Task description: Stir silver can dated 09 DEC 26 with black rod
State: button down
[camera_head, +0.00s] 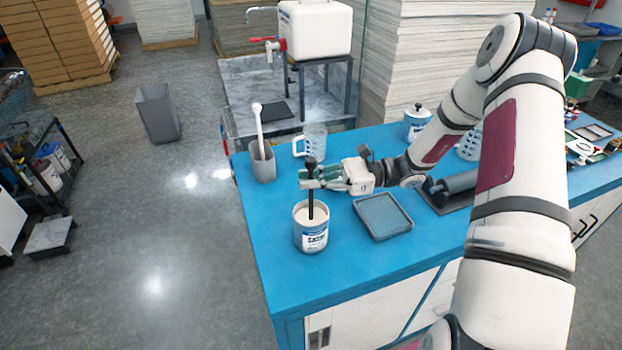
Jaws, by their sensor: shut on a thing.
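A silver-rimmed can (297,237) with a white and blue label stands upright and open near the left front of the blue table. It holds pale contents; its date is too small to read. My gripper (307,179) is above the can, shut on the black rod (311,204) just below its knob. The rod is upright, and its lower end is inside the can, hidden in the contents.
A grey tray (411,226) lies right of the can. Behind stand a grey holder (264,167) with a white-handled tool (258,125), a clear jug (315,137) and a lidded white pot (416,129). The table's left edge is close to the can; its front is clear.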

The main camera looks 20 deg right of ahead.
jog(key=shift+r+p, duration=1.75)
jog(key=shift+r, duration=4.25)
jog(key=shift+r+p, duration=0.5)
jog(key=shift+r, duration=1.45)
